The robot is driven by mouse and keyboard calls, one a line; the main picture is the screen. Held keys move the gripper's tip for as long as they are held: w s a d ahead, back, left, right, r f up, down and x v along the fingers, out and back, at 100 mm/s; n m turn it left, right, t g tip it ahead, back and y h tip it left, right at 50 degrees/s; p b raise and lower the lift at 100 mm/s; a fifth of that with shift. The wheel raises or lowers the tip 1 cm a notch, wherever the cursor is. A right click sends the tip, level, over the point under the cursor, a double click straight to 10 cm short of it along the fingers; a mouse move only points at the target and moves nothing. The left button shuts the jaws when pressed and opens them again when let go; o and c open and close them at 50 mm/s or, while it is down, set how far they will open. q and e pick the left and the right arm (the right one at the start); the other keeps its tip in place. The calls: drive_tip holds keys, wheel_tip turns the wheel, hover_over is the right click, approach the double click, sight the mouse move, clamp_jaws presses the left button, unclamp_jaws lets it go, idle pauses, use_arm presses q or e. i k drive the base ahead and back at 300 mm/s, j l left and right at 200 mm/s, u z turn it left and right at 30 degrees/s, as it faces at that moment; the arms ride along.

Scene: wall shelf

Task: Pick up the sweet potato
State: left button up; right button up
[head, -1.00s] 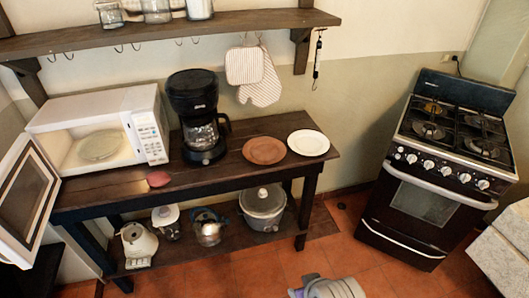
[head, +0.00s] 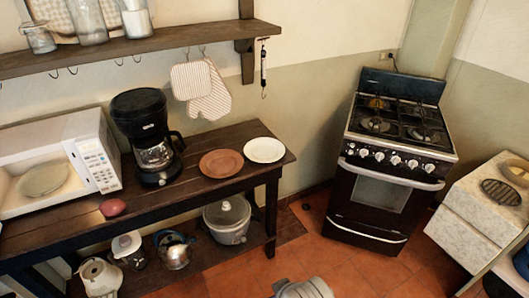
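The sweet potato (head: 113,207), a small reddish-brown oval, lies on the dark wooden table (head: 195,200) near its front edge. It is in front of the microwave's right end and left of the coffee maker. Neither of my grippers can be made out in the head view. A grey rounded part, which looks like my own body, shows at the bottom edge.
The open microwave (head: 95,160), coffee maker (head: 140,110), brown plate (head: 221,163) and white plate (head: 264,150) stand on the table. Kettles and a cooker (head: 228,222) fill the lower shelf. A stove (head: 380,185) stands right; tiled floor (head: 350,268) between is open.

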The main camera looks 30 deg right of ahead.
sight(112, 207)
drive_tip(key=i+u, duration=0.4)
drive_tip(key=i+l+u, duration=0.1)
drive_tip(key=u, duration=0.25)
drive_tip(key=i+l+u, duration=0.2)
drive_tip(key=i+u, duration=0.2)
drive_tip(key=k, duration=0.05)
